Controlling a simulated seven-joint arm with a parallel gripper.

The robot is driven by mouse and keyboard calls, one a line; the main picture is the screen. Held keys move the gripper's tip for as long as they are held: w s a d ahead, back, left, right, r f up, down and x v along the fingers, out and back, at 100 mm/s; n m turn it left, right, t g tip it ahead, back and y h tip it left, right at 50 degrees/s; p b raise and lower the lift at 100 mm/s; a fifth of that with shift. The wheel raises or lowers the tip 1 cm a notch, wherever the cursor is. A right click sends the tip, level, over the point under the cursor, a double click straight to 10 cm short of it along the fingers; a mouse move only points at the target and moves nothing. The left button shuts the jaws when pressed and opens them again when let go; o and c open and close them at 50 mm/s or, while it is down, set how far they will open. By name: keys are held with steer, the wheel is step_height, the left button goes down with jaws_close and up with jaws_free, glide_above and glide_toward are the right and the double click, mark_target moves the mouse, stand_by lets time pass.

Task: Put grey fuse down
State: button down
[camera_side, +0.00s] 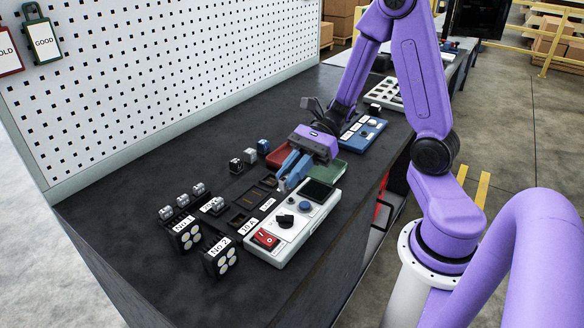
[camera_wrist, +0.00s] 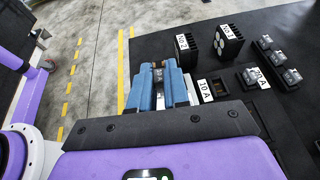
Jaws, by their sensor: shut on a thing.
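My gripper (camera_side: 288,182), with blue fingers, points down over the bench near the far end of the white tester box. In the wrist view my gripper (camera_wrist: 159,72) is shut on a small piece between the fingertips, which I take to be the grey fuse (camera_wrist: 158,76). Mostly hidden by the fingers, its colour is hard to tell. In the side view the fuse cannot be made out. An empty-looking dark slot (camera_wrist: 219,87) lies beside the 10 A label (camera_wrist: 204,91), to the right of the fingers. The 10 A label also shows in the side view (camera_side: 248,226).
The white tester box (camera_side: 283,246) has a red switch, knobs and a dark screen. Black blocks No 1 (camera_side: 185,235) and No 2 (camera_side: 220,258) stand at the front. Several clear-topped fuses (camera_side: 198,189) stand left. Red (camera_side: 279,154) and green (camera_side: 328,167) trays lie beyond.

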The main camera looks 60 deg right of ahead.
steer(key=w+d+f+m+t+h, duration=0.35)
steer(key=w+d+m+t, duration=0.35)
steer(key=d, duration=0.5)
steer(key=w+d+f+m+t+h, duration=0.2)
steer(key=w+d+m+t+h, duration=0.3)
steer(key=w+d, duration=0.6)
steer(key=shift+m+g, duration=0.3)
steer(key=shift+s+d+f, duration=0.35)
steer(key=shift+s+f, duration=0.05)
steer(key=shift+f, duration=0.95)
steer(key=shift+s+d+f, duration=0.35)
steer(key=shift+s+f, duration=0.05)
steer(key=shift+f, duration=0.95)
steer(key=shift+s+d+f, duration=0.35)
steer(key=shift+s+f, duration=0.05)
steer(key=shift+f, duration=0.95)
steer(key=shift+f, duration=0.1)
steer(key=c, duration=1.1)
jaws_free()
